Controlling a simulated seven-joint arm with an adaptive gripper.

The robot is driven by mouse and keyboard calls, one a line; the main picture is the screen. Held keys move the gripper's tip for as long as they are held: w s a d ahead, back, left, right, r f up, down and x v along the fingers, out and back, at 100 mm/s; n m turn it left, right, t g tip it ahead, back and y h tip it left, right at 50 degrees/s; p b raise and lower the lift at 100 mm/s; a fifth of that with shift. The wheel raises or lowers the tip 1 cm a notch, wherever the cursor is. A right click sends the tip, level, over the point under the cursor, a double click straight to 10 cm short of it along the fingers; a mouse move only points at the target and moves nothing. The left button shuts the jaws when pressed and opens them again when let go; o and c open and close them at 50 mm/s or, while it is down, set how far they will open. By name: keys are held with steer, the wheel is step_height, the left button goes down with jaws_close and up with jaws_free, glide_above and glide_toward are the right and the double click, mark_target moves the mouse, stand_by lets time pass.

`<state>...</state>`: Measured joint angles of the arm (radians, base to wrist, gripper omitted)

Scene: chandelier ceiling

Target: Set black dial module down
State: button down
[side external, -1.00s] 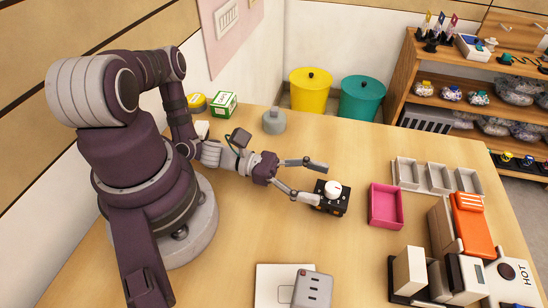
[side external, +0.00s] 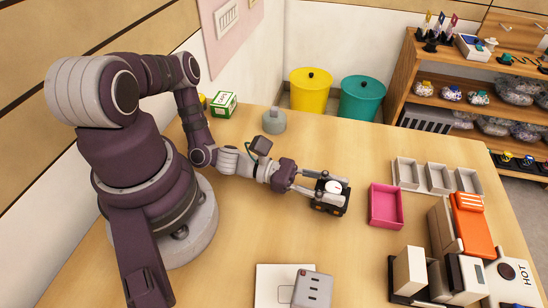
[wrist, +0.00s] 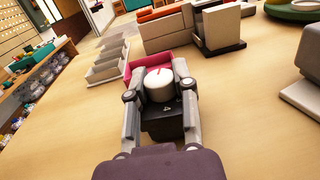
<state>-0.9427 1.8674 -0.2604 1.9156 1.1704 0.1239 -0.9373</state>
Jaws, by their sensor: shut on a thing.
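The black dial module (side external: 328,205) is a small black box with a round white dial on top. It is upright at the middle of the table, just left of the pink tray (side external: 372,208). My gripper (side external: 332,193) is shut on it, with one finger on each side. In the wrist view the module (wrist: 163,122) sits between the two fingers of my gripper (wrist: 158,88), its white dial with a red mark facing up. I cannot tell for sure whether its underside touches the table.
Grey bins (side external: 437,178) stand behind and right of the pink tray. Orange and white equipment (side external: 472,225) stands at the right. A grey block with slots (side external: 312,290) is at the front edge. The wood table (side external: 250,240) is clear left and in front of the module.

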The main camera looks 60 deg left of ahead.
step_height(320, 180, up, 9)
steer(key=shift+r, duration=0.2)
steer(key=w+a+f+n+t+y, duration=0.2)
steer(key=w+a+n+t+y, duration=0.4)
steer(key=w+a, duration=0.65)
steer(key=shift+g+y, duration=0.4)
steer(key=shift+y, duration=0.2)
steer(key=f, duration=0.2)
steer(key=w+f, duration=0.1)
steer(key=f, duration=0.1)
steer(key=d+f, duration=0.1)
steer(key=f, duration=0.1)
steer(key=shift+w+d+f, duration=0.1)
steer(key=shift+w+f, duration=0.2)
steer(key=shift+f, duration=0.3)
steer(key=c, duration=0.9)
jaws_free()
steer(key=shift+f, duration=0.1)
